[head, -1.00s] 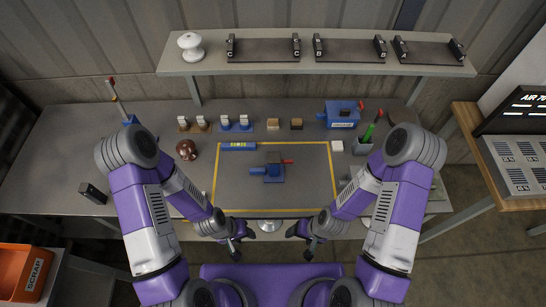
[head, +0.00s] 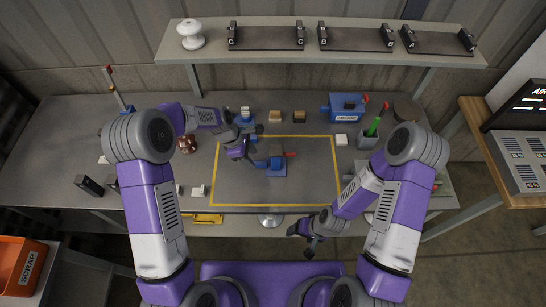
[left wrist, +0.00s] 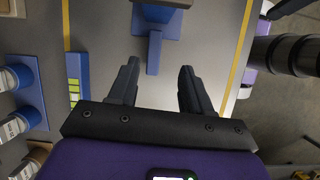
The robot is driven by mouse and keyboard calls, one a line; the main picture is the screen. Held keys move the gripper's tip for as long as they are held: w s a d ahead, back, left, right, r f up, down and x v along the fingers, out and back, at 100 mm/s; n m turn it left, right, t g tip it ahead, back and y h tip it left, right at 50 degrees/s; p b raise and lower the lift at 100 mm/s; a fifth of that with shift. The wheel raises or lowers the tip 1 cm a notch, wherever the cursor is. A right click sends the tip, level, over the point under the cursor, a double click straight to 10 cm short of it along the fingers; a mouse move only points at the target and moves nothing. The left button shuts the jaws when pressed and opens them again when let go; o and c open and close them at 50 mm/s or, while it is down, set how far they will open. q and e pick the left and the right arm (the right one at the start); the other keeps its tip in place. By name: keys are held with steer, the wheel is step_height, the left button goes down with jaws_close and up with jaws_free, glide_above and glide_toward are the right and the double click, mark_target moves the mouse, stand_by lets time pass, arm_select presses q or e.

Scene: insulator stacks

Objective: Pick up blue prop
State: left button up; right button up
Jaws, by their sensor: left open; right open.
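A blue device (head: 272,168) with a dark top and a red-tipped handle stands on the table inside the yellow outline. In the left wrist view, its blue part (left wrist: 153,52) points down toward the gap between my fingers. My left gripper (head: 256,160) is open just left of the device. My right gripper (head: 303,238) is open and empty near the table's front edge.
Blue holders with white pieces (left wrist: 22,105) stand outside the outline. A shelf (head: 320,56) spans the back. The outlined area's right part is clear.

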mark_target(260, 162)
arm_select(q)
steer(key=shift+w+d+r+n, duration=0.15)
steer(key=shift+w+r+n, duration=0.15)
steer(key=shift+w, duration=0.3)
steer(key=shift+d, duration=0.1)
steer(key=b+x, duration=0.1)
steer(key=x, duration=0.6)
steer(key=shift+s, duration=0.2)
steer(key=shift+c, duration=0.5)
jaws_close()
